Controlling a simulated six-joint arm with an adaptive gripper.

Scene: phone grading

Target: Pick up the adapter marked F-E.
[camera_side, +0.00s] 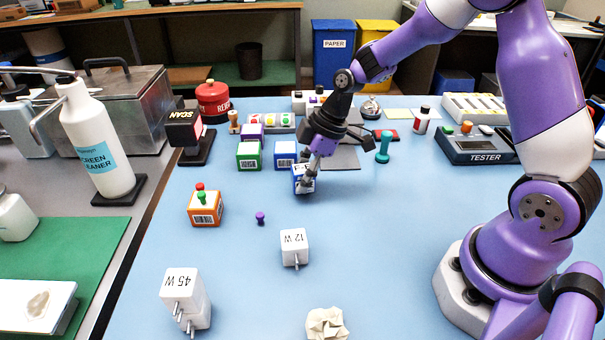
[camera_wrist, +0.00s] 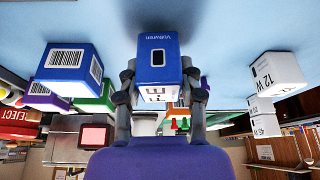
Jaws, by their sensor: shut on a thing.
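My gripper (camera_side: 304,182) points down near the middle of the blue table. It is shut on a small blue block (camera_side: 297,171), its fingers on two opposite sides. In the wrist view the held blue block (camera_wrist: 157,48) shows a brand name, a dark port-like rectangle and a white face with large black letters. An E is readable there; the rest is partly hidden, so the full mark cannot be made out. I cannot tell whether the block touches the table.
Left of my gripper are a blue box (camera_side: 285,154) and a green box (camera_side: 249,156). An orange box (camera_side: 205,208) carries pegs. Chargers marked 12 W (camera_side: 294,245) and 45 W (camera_side: 184,291) and crumpled paper (camera_side: 326,325) are in front. The table's right-centre is clear.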

